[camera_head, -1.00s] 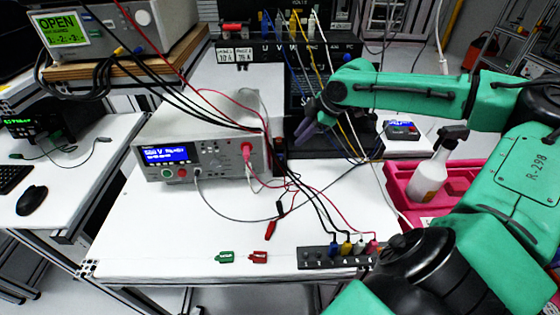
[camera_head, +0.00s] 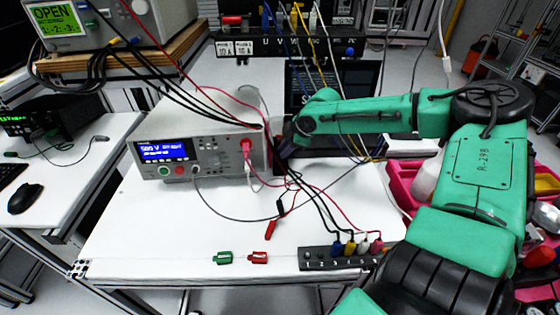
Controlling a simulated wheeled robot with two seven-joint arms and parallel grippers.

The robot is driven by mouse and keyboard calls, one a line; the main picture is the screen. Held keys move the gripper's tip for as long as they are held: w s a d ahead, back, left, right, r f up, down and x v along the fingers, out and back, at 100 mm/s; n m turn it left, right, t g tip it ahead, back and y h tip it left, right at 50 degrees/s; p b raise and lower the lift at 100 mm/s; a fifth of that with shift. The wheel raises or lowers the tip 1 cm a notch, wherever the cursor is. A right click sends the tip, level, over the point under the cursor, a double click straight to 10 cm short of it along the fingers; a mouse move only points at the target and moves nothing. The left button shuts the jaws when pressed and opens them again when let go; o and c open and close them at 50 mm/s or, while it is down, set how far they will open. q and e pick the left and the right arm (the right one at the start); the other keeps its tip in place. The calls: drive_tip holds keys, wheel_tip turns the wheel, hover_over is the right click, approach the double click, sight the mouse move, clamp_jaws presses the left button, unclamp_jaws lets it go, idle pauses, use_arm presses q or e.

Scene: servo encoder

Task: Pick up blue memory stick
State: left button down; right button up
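I cannot make out a blue memory stick for certain in the head view. My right arm reaches in from the right across the back of the white table (camera_head: 150,255). Its gripper (camera_head: 286,138) is beside the right end of the white measuring instrument (camera_head: 195,145), in front of a dark screen (camera_head: 345,80). The gripper's fingers are dark, small and partly lost among cables, so their opening and anything between them are unclear. A small green piece (camera_head: 224,257) and a small red piece (camera_head: 259,257) lie at the table's front edge. My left gripper is out of view.
A black socket strip (camera_head: 313,257) with a blue plug (camera_head: 336,248) and other coloured plugs sits at the front edge. Red and black cables cross the table's middle. A pink bin (camera_head: 402,180) stands at the right, partly behind my arm. The table's front left is clear.

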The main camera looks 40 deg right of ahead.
drive_tip(key=shift+s+r, duration=0.1)
clamp_jaws()
drive_tip(key=shift+r, duration=0.15)
drive_tip(key=shift+r, duration=0.25)
wheel_tip(320, 180, up, 19)
drive_tip(key=p, duration=0.1)
